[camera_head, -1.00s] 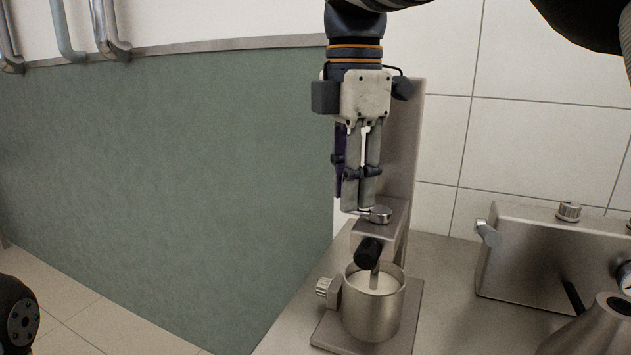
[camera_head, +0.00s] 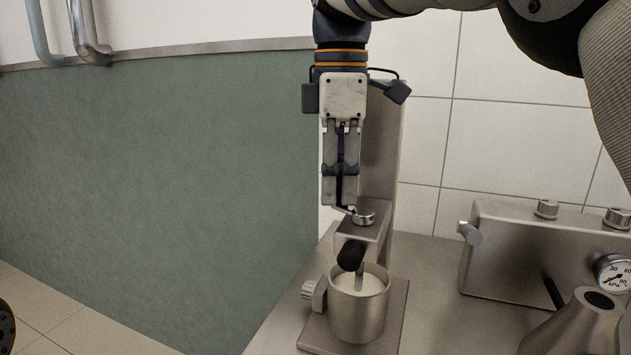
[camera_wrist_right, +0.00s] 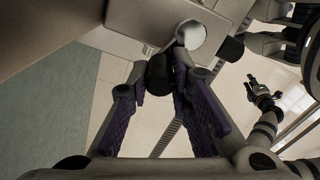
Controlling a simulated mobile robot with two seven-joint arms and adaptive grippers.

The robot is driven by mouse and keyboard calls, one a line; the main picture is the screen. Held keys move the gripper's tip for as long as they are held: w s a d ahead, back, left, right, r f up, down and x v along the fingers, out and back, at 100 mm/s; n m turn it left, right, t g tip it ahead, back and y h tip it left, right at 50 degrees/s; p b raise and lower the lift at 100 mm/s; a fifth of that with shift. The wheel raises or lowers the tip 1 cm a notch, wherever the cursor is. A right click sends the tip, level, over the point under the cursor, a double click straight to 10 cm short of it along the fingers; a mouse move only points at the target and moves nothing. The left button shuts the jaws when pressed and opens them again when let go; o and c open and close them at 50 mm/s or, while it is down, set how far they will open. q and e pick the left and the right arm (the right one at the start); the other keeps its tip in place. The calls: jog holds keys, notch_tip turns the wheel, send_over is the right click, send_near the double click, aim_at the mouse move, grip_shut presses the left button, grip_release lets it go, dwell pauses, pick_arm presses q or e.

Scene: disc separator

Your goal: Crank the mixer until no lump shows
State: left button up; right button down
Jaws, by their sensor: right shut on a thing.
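The mixer (camera_head: 383,165) is a metal stand with a head over a steel cup (camera_head: 358,312). Its crank has a round hub (camera_head: 364,217) on top of the head; the hub also shows in the wrist view (camera_wrist_right: 190,36). My right gripper (camera_head: 340,203) points down, left of the hub, shut on the dark crank handle (camera_wrist_right: 160,75). The cup holds white contents (camera_head: 362,284); I see no distinct lump, but the cup's wall and the stirrer hide part of the surface. My left gripper (camera_wrist_right: 263,92) shows small in the wrist view; its jaws are unclear.
A steel box (camera_head: 540,250) with knobs and a pressure gauge (camera_head: 613,275) stands right of the mixer. A conical metal vessel (camera_head: 580,325) is at the front right. A green panel (camera_head: 160,190) lies to the left. The counter between mixer and box is clear.

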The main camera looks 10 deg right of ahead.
jog(key=m, duration=0.1)
jog(key=d+m, duration=0.1)
jog(key=m, duration=0.1)
jog(key=shift+w+d+m, duration=0.1)
jog(key=shift+w+m, duration=0.2)
jog(key=shift+w+d+m, duration=0.1)
jog(key=shift+d+m, duration=0.25)
jog(key=shift+m, duration=0.55)
jog(key=shift+d+m, duration=0.3)
jog(key=shift+m, duration=0.6)
jog(key=c, duration=1.5)
grip_release()
jog(key=shift+o, duration=0.2)
